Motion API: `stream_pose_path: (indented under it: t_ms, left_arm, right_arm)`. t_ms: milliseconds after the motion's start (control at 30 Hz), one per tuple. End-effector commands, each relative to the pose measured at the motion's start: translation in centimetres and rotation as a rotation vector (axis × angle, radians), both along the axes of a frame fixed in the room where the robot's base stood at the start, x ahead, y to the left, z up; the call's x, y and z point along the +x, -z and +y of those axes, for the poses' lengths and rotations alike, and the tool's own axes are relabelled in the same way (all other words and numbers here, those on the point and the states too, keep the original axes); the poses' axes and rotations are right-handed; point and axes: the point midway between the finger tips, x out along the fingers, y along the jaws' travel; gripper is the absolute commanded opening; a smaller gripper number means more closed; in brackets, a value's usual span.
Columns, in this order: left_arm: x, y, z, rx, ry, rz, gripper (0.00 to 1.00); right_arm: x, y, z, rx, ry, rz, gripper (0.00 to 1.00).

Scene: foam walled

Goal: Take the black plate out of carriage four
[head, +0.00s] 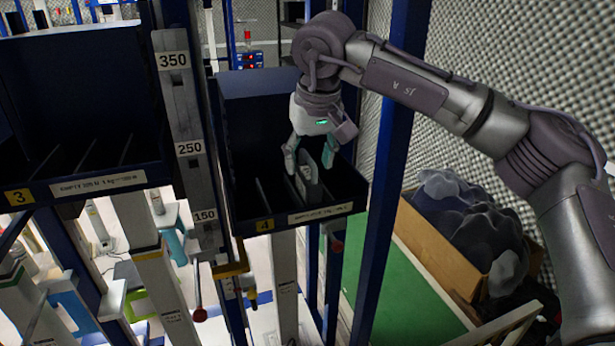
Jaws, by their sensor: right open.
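Carriage four (264,226) is a dark blue open bin with a yellow "4" tag and a white label on its front edge. Thin dark upright dividers split its inside into slots. A dark grey plate-like piece (309,187) with a rounded top stands upright in a right-hand slot; I take it to be the black plate. My right gripper (309,160) reaches down into the carriage from above. Its fingers are open, one on each side of the piece's upper part; I cannot tell whether they touch it. My left gripper is not in view.
Carriage three (85,188), with dark dividers, is at the left. A post with a 350-250-150 scale (188,147) stands between the carriages. A blue upright (385,180) is close to the right of carriage four. A box of dark foam lumps (470,230) lies at the right.

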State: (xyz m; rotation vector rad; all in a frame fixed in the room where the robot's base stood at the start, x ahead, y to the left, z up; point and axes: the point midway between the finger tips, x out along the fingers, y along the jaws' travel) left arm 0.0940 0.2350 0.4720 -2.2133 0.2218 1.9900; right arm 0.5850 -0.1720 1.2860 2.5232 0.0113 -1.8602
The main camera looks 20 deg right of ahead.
Motion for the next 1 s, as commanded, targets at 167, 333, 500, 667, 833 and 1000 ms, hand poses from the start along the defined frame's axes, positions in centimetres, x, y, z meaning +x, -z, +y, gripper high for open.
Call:
stream_pose_path:
  t_ms: [167, 333, 500, 667, 833, 1000]
  left_arm:
    - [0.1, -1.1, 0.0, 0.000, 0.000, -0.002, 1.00]
    - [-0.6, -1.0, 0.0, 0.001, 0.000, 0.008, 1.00]
    - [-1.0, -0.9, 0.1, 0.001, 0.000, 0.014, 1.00]
    - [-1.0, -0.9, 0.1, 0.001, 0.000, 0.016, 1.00]
    - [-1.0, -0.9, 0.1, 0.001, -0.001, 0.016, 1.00]
    - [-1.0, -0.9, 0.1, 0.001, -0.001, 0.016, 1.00]
  right_arm:
    - [0.6, 2.0, 0.0, 0.000, 0.001, 0.001, 0.58]
    - [0.7, 2.5, 0.0, 0.001, 0.001, -0.001, 0.58]
    - [0.7, 2.5, 0.0, 0.001, 0.001, -0.001, 0.48]
    - [0.7, 2.5, 0.0, 0.001, 0.001, -0.001, 0.22]
    - [0.7, 2.4, 0.0, 0.001, 0.001, -0.001, 0.00]
    - [0.7, 2.4, 0.0, 0.001, 0.001, -0.001, 0.00]
